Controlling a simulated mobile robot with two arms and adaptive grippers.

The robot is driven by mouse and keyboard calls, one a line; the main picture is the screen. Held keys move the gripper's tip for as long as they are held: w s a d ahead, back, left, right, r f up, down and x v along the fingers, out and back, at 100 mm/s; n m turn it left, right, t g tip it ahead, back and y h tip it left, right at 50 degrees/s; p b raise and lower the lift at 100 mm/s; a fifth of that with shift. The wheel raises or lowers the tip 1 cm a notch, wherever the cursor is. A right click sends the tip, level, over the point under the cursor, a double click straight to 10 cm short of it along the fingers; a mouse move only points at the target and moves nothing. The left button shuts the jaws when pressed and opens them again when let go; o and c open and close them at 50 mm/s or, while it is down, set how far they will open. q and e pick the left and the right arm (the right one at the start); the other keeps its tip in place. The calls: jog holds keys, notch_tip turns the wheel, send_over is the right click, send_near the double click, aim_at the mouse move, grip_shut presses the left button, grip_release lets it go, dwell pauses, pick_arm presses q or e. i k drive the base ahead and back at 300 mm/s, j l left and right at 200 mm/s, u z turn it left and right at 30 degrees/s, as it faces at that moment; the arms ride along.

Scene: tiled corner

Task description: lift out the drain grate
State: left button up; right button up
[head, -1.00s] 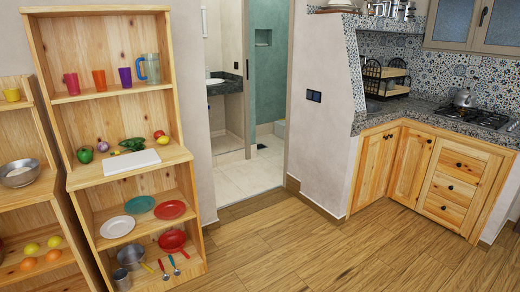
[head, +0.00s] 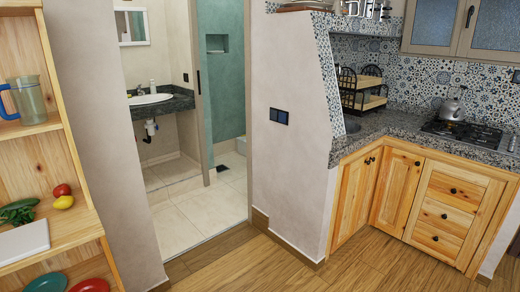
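A small dark patch (head: 222,168) shows on the tiled bathroom floor (head: 205,212), through the doorway and near the shower step. It is too small to tell whether it is the drain grate. Nothing else in view looks like a drain grate. Neither of my grippers is in view.
The doorway stands open between the wooden shelf (head: 50,170) at left and the wall with the dark switch (head: 279,116). A sink counter (head: 165,105) stands inside at left. Wooden cabinets (head: 400,195) fill the right. The wooden floor (head: 240,262) before the doorway is clear.

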aim_at(223, 168)
jog(key=i+u, duration=0.1)
jog(key=i, duration=0.4)
jog(key=i+u, duration=0.1)
jog(key=i, duration=0.4)
jog(key=i+l+u, duration=0.1)
jog(key=i, duration=0.45)
jog(key=i+l+u, duration=0.1)
jog(key=i, duration=0.4)
jog(key=i+l+u, duration=0.1)
jog(key=i, duration=0.4)
jog(key=i+l+u, duration=0.1)
jog(key=i, duration=0.4)
jog(key=i+u, duration=0.45)
jog(key=i, duration=1.75)
